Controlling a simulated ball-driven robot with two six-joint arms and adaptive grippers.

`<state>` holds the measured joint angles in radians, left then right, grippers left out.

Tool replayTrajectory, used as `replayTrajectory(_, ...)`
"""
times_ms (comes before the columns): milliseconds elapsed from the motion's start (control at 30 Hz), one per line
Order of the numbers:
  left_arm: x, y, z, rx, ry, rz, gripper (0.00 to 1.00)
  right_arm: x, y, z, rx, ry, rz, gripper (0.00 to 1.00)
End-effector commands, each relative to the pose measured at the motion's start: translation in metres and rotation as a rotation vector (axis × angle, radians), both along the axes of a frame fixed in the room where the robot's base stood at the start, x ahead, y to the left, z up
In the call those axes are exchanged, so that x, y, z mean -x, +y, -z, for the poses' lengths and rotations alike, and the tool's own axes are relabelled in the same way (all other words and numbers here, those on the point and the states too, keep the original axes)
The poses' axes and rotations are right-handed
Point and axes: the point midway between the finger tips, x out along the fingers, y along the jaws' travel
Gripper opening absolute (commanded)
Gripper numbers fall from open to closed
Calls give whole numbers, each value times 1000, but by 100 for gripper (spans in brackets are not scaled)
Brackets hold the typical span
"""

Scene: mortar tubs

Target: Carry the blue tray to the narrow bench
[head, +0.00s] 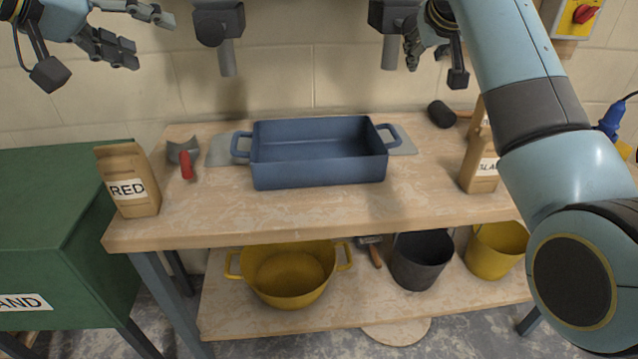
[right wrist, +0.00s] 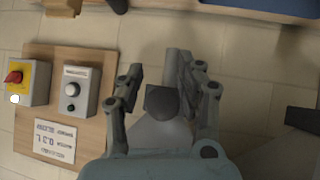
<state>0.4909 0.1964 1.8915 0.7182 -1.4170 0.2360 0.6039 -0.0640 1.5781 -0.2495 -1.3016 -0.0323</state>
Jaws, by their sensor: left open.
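The blue tray (head: 318,172) is a deep rectangular pan with a loop handle at each short end. It stands upright and empty on a light wooden bench (head: 300,218), over a grey mat. I cannot tell whether this bench is the narrow one. My left gripper (head: 150,42) is open and empty at the upper left, above and apart from the tray. My right gripper (head: 412,52) is above the tray's right end, partly hidden by my arm. In the right wrist view (right wrist: 160,75) its fingers stand apart with nothing held; a sliver of the tray shows top right.
A paper bag marked RED (head: 128,182), a red-handled tool (head: 187,165) and another bag (head: 480,170) flank the tray. Two dark spouts (head: 227,55) (head: 389,52) hang behind it. A green bin (head: 50,230) stands left. A yellow pot (head: 288,275) and buckets (head: 422,262) sit below.

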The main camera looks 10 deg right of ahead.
Motion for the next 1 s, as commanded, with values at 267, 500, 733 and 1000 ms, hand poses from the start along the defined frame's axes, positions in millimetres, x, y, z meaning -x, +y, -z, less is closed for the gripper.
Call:
replayTrajectory(267,0,0,0,0,-1,0,70,0,0,0,0,0,0,70)
replayTrajectory(500,0,0,0,0,-1,0,70,1,0,-1,0,-1,0,70)
replayTrajectory(733,0,0,0,0,-1,0,70,22,6,-19,-3,-3,-1,70)
replayTrajectory(1000,0,0,0,0,-1,0,70,67,17,-57,-3,-3,0,70)
